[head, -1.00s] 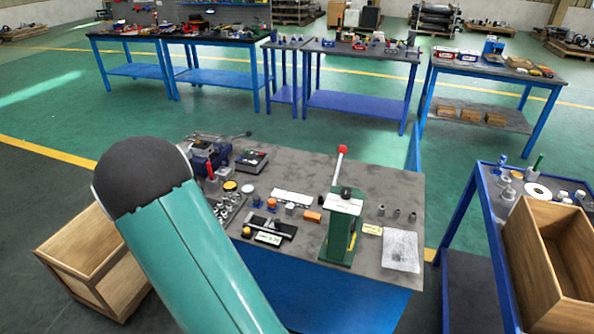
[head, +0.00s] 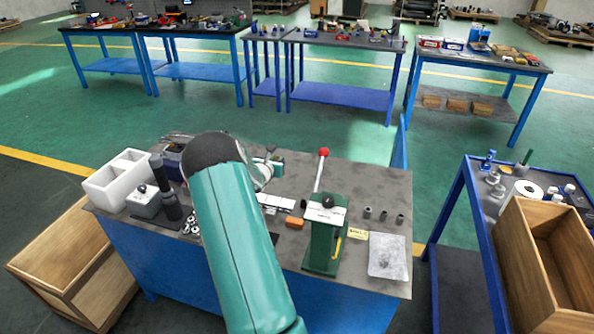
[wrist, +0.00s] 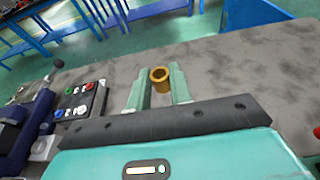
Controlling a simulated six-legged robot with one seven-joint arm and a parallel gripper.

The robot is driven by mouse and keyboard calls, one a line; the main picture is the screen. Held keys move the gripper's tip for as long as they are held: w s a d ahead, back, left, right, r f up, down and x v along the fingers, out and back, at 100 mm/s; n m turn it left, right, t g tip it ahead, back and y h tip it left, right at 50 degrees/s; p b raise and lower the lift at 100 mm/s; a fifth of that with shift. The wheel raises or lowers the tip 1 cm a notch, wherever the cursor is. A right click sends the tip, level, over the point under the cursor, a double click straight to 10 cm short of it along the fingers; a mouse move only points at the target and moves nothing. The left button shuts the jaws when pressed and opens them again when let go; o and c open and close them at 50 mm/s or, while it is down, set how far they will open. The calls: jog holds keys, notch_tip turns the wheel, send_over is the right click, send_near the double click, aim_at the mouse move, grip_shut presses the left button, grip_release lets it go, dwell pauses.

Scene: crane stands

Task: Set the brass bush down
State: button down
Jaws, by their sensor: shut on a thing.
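The brass bush (wrist: 160,80) is a short golden ring with a flanged top, seen in the wrist view. My gripper (wrist: 159,88) is shut on it, one teal finger on each side. The bush appears upright, above the grey bench top (wrist: 230,75); the height of any gap cannot be told. In the head view, my forearm and wrist cover part of the bench, and I cannot make out the bush there.
A green lever press (head: 325,238) with a red knob stands right of my arm. A white divided bin (head: 118,180) stands at the bench's left end. A button box (wrist: 80,100) is left of my gripper in the wrist view. Bare bench top lies beyond and right of the bush.

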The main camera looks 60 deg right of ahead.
jog(key=s+f+x, duration=0.1)
jog(key=f+x, duration=0.1)
jog(key=x, duration=0.6)
send_over(295, 175)
notch_tip(295, 175, down, 5)
jog(key=shift+a+f, duration=0.15)
jog(key=shift+f, duration=0.05)
jog(key=shift+s+d+f, duration=0.1)
jog(key=shift+d+f, duration=0.1)
jog(key=shift+f, duration=1.45)
jog(key=shift+f, duration=0.1)
jog(key=c, duration=1.3)
grip_release()
jog(key=shift+o, duration=0.2)
